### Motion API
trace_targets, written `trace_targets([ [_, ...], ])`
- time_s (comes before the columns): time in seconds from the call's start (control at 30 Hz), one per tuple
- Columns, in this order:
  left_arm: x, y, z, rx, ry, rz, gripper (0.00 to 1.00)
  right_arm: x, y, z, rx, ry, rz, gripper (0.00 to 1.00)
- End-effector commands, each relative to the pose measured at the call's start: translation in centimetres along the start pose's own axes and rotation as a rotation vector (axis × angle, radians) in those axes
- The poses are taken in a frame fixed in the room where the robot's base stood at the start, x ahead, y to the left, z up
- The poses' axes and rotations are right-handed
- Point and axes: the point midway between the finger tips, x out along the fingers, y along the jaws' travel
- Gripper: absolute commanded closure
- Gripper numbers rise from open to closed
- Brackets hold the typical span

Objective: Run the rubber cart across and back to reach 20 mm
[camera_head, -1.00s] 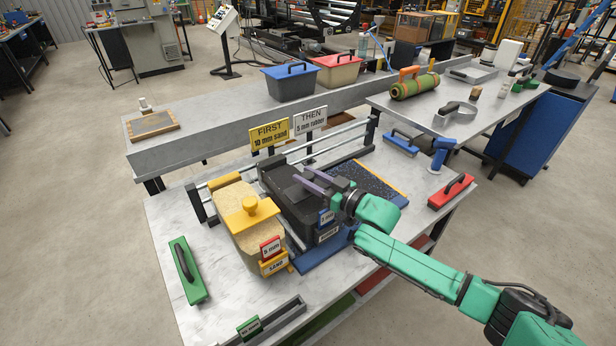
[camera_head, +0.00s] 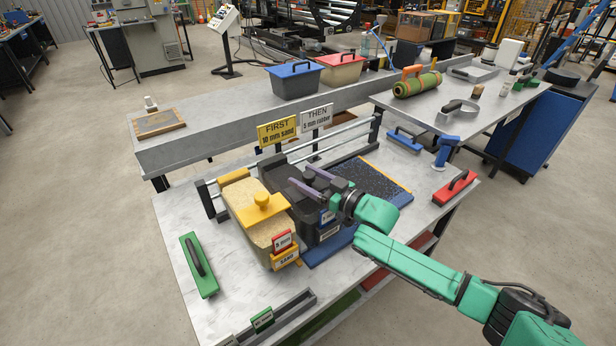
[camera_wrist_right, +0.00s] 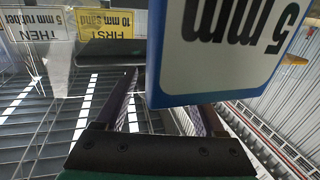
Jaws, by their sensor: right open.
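The black rubber cart (camera_head: 300,218) stands on the front bench beside the yellow sand cart (camera_head: 252,220). A blue-edged 5 mm tag is on the rubber cart's near end; a 5 mm tag (camera_wrist_right: 228,50) fills the upper middle of the right wrist view. Right of the rubber cart lies a dark speckled bed (camera_head: 375,188) with a yellow far edge. My right gripper (camera_head: 302,174) is open, its purple fingers over the top of the rubber cart. The cart's handle is not clear there, and I cannot tell if the fingers touch it. My left gripper is not in view.
Signs reading FIRST 10 mm sand (camera_head: 278,132) and THEN 5 mm rubber (camera_head: 317,119) stand behind the carts. Rails run along the back. A blue scanner-like tool (camera_head: 444,152) stands at the right rear.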

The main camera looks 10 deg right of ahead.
Motion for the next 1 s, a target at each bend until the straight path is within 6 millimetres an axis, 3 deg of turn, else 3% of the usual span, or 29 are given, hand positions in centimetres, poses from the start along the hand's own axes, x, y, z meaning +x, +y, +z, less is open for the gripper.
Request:
trace_targets([
  [0.23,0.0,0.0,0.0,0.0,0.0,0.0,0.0,-0.2,0.2,-0.1,-0.001,0.001,0.003,0.29],
  [0.37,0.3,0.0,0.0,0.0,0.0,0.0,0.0,-1.6,0.2,0.1,0.0,-0.001,0.004,0.29],
  [0.8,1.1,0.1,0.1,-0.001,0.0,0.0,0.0,-10.6,-0.1,0.2,0.001,-0.005,0.002,0.29],
  [1.0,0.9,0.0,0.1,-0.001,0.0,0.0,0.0,-13.6,-0.1,0.0,0.0,-0.003,0.001,0.29],
])
